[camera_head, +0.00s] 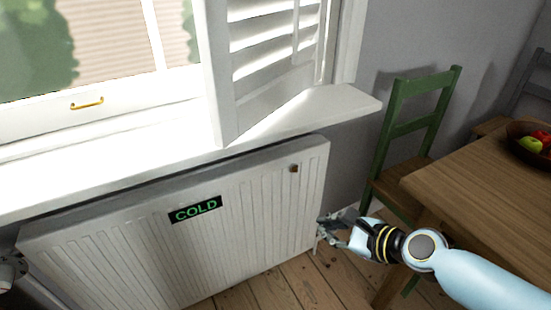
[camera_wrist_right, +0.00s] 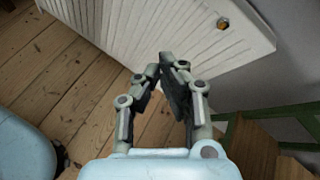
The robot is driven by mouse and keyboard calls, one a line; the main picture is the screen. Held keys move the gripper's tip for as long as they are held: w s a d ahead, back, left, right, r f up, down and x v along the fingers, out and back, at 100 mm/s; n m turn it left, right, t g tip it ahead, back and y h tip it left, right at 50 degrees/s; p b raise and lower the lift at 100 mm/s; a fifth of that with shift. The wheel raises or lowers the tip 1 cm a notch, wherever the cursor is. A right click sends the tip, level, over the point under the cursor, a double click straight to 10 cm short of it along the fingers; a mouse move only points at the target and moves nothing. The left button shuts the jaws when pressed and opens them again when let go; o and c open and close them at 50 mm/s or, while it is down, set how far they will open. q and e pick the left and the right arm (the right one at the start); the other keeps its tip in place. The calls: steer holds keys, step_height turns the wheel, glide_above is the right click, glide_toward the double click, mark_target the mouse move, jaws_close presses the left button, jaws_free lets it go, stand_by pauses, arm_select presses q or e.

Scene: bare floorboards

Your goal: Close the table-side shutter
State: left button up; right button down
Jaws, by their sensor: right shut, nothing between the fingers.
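The table-side shutter (camera_head: 268,62) is a white louvred panel at the right of the window in the head view. It stands swung inward over the sill, at an angle to the window. My right gripper (camera_head: 324,229) is low, beside the right end of the radiator and well below the shutter, touching nothing that I can see. In the right wrist view its fingers (camera_wrist_right: 168,62) come together at the tips and are empty. The shutter does not show in the wrist view. My left gripper is not in view.
The white sill (camera_head: 345,101) juts out above the radiator (camera_head: 250,225), which bears a "COLD" sign (camera_head: 195,210). A green chair (camera_head: 420,110) and a wooden table (camera_head: 490,185) with a fruit bowl (camera_head: 520,145) stand at the right, close to my right arm.

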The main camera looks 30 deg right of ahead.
steer(key=w+a+r+m+t+y, duration=0.2)
steer(key=r, duration=0.7)
steer(key=w+a+r+m+t+y, duration=0.1)
steer(key=w+a+r+y, duration=0.1)
steer(key=r, duration=0.8)
steer(key=t+y+p, duration=0.1)
steer(key=y+p, duration=0.1)
glide_toward(218, 74)
steer(key=p+x, duration=0.2)
steer(key=x, duration=0.5)
steer(key=shift+w, duration=0.2)
